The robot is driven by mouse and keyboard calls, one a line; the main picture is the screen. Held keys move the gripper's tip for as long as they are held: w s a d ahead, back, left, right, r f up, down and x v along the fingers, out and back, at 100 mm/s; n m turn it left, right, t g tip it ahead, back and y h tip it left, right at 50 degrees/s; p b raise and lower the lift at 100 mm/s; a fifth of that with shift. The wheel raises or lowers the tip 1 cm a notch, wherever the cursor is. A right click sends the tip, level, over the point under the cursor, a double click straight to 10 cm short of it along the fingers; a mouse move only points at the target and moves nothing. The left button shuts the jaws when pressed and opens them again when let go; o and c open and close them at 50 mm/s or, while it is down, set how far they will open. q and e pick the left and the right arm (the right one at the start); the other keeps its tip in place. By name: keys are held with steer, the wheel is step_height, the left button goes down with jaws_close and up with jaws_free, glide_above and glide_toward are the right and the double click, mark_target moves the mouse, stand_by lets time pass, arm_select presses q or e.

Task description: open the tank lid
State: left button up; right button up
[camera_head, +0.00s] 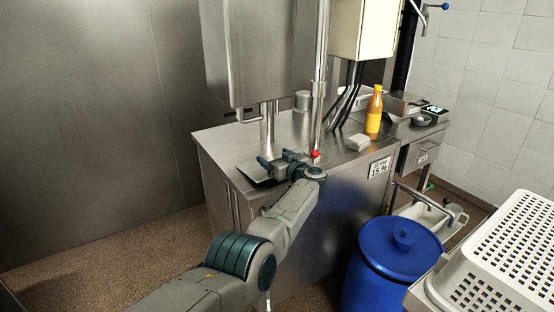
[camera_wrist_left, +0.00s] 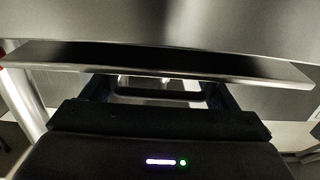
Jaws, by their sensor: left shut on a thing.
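The tank lid looks to be the flat steel plate (camera_head: 256,171) at the near left corner of the steel counter. My left gripper (camera_head: 278,159) is at this plate and covers part of it. In the left wrist view, a loop-shaped handle (camera_wrist_left: 158,97) lies between the fingers of my left gripper (camera_wrist_left: 158,92), which is shut on it. A long steel edge (camera_wrist_left: 160,60) with a dark band crosses that view just beyond the fingers. How far the lid is raised cannot be told. My right gripper is not in view.
A steel housing (camera_head: 262,50) stands on legs above the counter (camera_head: 225,140). An upright pipe with a red knob (camera_head: 315,154) is close to my gripper. An orange bottle (camera_head: 374,115) stands farther right. A blue barrel (camera_head: 395,260) and a white perforated basket (camera_head: 505,250) are at the right.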

arm_select(q)
steer(key=r, duration=0.1)
steer(key=r+p, duration=0.1)
steer(key=shift+w+a+r+g, duration=0.15)
steer(key=shift+w+r+g, duration=0.15)
steer(key=shift+w, duration=0.05)
steer(key=shift+w+a+r+g+h, duration=0.1)
steer(key=shift+w+a+g+h, duration=0.15)
steer(key=shift+h, duration=0.25)
steer(key=shift+w+a+r+g, duration=0.1)
steer(key=shift+w+g, duration=0.05)
steer(key=shift+g, duration=0.2)
steer(key=shift+w+a+h+b, duration=0.1)
steer(key=shift+w+h+b, duration=0.05)
steer(key=shift+h+b, duration=0.2)
steer(key=shift+w+r+g, duration=0.1)
steer(key=shift+g, duration=0.3)
steer(key=shift+r+b, duration=0.1)
steer(key=shift+b, duration=0.25)
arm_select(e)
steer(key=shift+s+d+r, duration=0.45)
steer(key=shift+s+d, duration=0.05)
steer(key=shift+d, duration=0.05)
